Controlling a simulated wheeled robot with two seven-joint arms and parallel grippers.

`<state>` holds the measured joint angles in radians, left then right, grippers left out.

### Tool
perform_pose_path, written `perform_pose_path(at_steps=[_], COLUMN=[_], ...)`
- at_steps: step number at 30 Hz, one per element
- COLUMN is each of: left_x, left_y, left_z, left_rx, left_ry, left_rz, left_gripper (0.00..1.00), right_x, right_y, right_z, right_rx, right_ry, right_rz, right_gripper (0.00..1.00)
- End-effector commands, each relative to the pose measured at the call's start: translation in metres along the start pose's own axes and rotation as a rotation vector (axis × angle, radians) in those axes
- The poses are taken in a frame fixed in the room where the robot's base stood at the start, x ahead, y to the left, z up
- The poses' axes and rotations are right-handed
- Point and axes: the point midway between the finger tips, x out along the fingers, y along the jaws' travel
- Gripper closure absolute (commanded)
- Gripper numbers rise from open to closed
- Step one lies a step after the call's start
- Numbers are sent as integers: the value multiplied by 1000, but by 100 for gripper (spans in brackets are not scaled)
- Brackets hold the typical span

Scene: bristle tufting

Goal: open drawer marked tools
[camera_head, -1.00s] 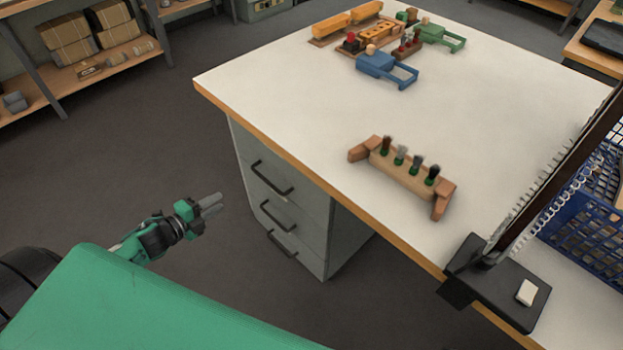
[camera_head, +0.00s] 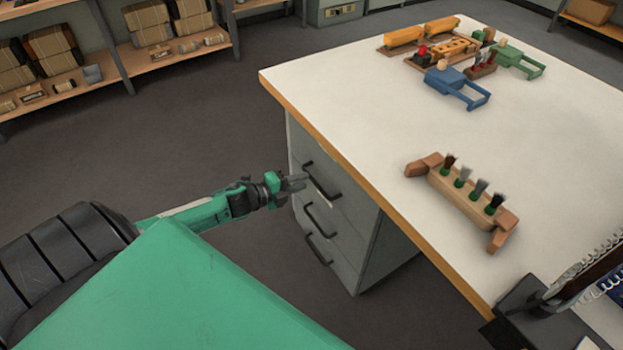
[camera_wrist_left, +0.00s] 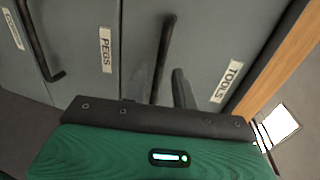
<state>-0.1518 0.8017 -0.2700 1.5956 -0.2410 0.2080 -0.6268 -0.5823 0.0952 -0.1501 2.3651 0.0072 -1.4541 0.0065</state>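The drawer marked tools (camera_head: 337,181) is the top one in the grey cabinet under the bench, and it looks closed. Its TOOLS label (camera_wrist_left: 228,82) shows at the right of the left wrist view, beside the wooden bench edge. Its dark bar handle (camera_wrist_left: 163,50) shows left of the label. My left gripper (camera_head: 299,181) is at the top drawer's front, close to the handle. In the left wrist view a dark finger (camera_wrist_left: 181,90) shows just right of the handle; I cannot tell whether they touch or how wide the fingers are. My right gripper is out of view.
A middle drawer marked PEGS (camera_wrist_left: 106,50) and a bottom drawer with a partly legible label (camera_wrist_left: 12,28) lie below. The bench top (camera_head: 370,130) overhangs the cabinet and carries a brush block (camera_head: 460,195). The floor left of the cabinet is clear.

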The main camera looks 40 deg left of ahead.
Motion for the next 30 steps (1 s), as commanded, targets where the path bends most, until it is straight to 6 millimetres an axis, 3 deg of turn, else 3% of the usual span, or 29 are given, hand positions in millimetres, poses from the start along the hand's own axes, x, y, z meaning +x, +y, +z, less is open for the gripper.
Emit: perform_pose_path(at_steps=[10, 23, 28, 30], left_x=[39, 46, 46, 46], left_y=[0, 0, 0, 0], left_z=[0, 0, 0, 0], left_rx=[0, 0, 0, 0], left_ry=[0, 0, 0, 0], left_rz=[0, 1, 1, 1], left_gripper=[72, 72, 100, 100], right_x=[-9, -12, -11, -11], right_y=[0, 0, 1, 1], right_z=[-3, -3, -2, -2], right_rx=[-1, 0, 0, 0], right_ry=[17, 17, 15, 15], right_rz=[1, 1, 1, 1], right_gripper=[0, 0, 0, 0])
